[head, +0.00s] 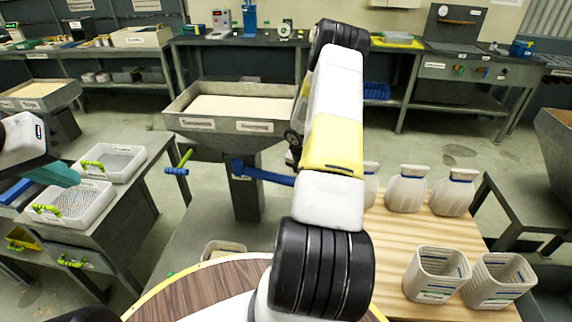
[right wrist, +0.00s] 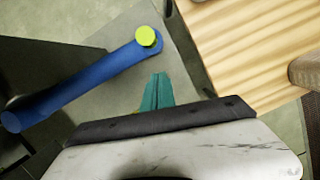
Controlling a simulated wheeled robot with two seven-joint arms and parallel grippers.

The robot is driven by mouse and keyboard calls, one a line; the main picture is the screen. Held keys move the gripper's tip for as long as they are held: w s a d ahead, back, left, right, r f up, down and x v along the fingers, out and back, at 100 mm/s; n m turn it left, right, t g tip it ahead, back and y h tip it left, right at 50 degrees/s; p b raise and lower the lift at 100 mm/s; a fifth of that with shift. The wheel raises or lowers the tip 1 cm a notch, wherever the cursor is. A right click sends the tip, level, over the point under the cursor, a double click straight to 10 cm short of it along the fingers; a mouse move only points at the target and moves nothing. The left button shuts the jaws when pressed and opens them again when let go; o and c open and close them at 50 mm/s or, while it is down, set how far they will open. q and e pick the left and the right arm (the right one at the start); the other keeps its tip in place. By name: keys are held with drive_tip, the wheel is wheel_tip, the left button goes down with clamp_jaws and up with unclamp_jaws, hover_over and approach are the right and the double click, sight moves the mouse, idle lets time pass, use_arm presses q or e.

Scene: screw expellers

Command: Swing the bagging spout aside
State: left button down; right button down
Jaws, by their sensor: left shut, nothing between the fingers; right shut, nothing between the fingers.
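The bagging spout is a blue bar (head: 268,176) on the stem under the hopper (head: 245,125) in the head view; its right end is hidden behind my right arm. In the right wrist view the blue spout (right wrist: 85,82) slants up to the right, with a yellow-green knob (right wrist: 148,37) at its upper end. My right gripper (right wrist: 158,80) has its teal fingers shut and empty, just below the knob and apart from it in that picture. In the head view my right arm hides this gripper. My left gripper (head: 74,177) is shut and empty over the trays at the left.
Mesh trays (head: 112,162) with green handles stand on the left bench. White sacks (head: 407,190) and bins (head: 436,275) stand on the wooden table (head: 395,240) at the right.

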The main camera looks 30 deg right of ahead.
drive_tip(key=v, duration=0.8)
drive_tip(key=shift+a, duration=0.2)
drive_tip(key=shift+s+f, duration=0.15)
drive_tip(key=shift+f, duration=0.05)
